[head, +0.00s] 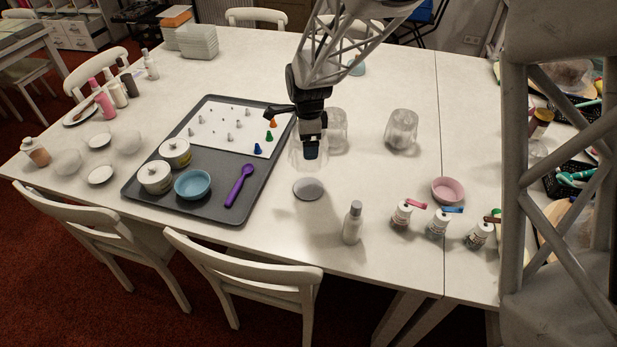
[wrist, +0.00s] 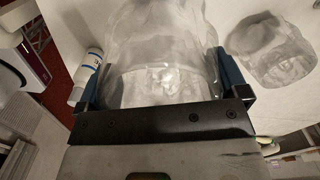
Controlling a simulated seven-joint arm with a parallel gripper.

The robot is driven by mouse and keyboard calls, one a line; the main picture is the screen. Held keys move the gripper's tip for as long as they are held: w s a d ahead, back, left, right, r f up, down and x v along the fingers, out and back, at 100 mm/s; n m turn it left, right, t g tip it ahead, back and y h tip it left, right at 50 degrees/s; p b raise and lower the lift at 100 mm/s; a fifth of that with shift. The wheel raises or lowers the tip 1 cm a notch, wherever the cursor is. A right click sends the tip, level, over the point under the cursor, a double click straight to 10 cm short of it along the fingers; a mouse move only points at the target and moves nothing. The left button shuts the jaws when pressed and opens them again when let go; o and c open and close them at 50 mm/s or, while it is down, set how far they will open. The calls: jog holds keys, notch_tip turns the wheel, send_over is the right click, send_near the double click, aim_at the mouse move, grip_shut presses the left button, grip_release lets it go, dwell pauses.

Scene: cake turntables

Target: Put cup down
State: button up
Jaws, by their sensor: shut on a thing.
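My gripper (head: 310,151) hangs over the middle of the table, right of the grey tray. Its two blue-tipped fingers are shut on a clear, faceted cup (wrist: 160,50), which fills the space between them in the wrist view. In the head view the held cup (head: 297,158) is faint and partly hidden by the gripper. I cannot tell whether its base touches the table. A second clear cup (head: 338,132) stands just behind and right of my gripper. A third clear cup (head: 402,130) stands farther right. One clear cup (wrist: 272,50) shows at the right in the wrist view.
A grey round disc (head: 308,189) lies in front of the gripper. The grey tray (head: 215,208) holds white pots, a blue bowl (head: 192,185) and a purple spoon (head: 239,187). A white bottle (head: 353,223), several jars and a pink bowl (head: 447,190) stand front right. The table between is clear.

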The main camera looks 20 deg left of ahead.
aim_at(308, 165)
jog(key=shift+f, duration=2.8)
jog(key=shift+f, duration=1.85)
jog(key=shift+f, duration=0.1)
jog(key=o, duration=0.7)
jog(key=shift+o, duration=0.2)
notch_tip(308, 165, up, 12)
